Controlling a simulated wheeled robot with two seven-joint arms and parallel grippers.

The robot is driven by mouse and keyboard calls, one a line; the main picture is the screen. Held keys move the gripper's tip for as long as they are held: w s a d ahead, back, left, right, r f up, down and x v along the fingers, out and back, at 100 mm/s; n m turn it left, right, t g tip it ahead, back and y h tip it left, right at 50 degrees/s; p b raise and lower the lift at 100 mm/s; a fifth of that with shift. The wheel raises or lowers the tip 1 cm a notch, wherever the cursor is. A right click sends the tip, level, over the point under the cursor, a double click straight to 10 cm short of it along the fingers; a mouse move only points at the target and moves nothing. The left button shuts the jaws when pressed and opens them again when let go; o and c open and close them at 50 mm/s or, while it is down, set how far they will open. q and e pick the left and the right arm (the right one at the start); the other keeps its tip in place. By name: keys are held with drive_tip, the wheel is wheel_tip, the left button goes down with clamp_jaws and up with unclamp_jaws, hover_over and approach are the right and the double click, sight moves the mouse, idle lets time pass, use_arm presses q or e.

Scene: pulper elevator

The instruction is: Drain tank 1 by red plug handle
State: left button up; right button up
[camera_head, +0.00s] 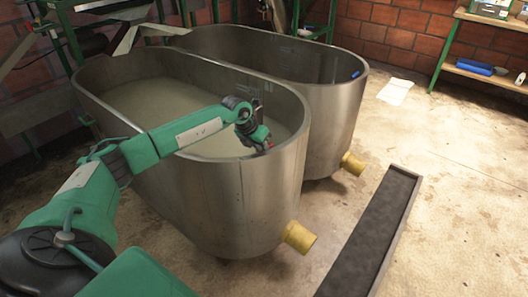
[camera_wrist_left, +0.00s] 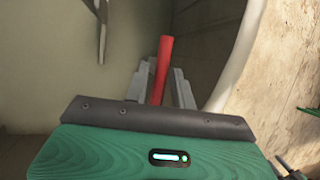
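Two oval steel tanks stand side by side in the head view, a near one (camera_head: 205,205) and a far one (camera_head: 335,115). No label tells me which is tank 1. The near one holds cloudy liquid. My left arm reaches over its rim, with my left gripper (camera_head: 265,145) inside by the right end wall. In the left wrist view, a red plug handle (camera_wrist_left: 164,55) stands between the two grey fingers of my left gripper (camera_wrist_left: 161,80). I cannot tell whether they press on it. The handle's lower end and the plug are hidden. My right gripper is not in view.
Yellow outlet pipes stick out low from the near tank (camera_head: 299,237) and the far tank (camera_head: 352,163). A long dark floor trough (camera_head: 375,235) lies to their right. A green shelf (camera_head: 485,75) stands at the back right. The floor between trough and shelf is mostly clear, with a white sheet (camera_head: 396,91).

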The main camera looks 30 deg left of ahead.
use_arm(q)
drive_tip(key=shift+x, duration=1.1)
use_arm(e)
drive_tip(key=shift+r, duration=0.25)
use_arm(q)
clamp_jaws()
drive_tip(key=shift+r, duration=0.3)
wheel_tip(320, 180, up, 9)
drive_tip(key=p, duration=0.5)
drive_tip(key=shift+w, duration=0.1)
drive_tip(key=shift+r, duration=0.2)
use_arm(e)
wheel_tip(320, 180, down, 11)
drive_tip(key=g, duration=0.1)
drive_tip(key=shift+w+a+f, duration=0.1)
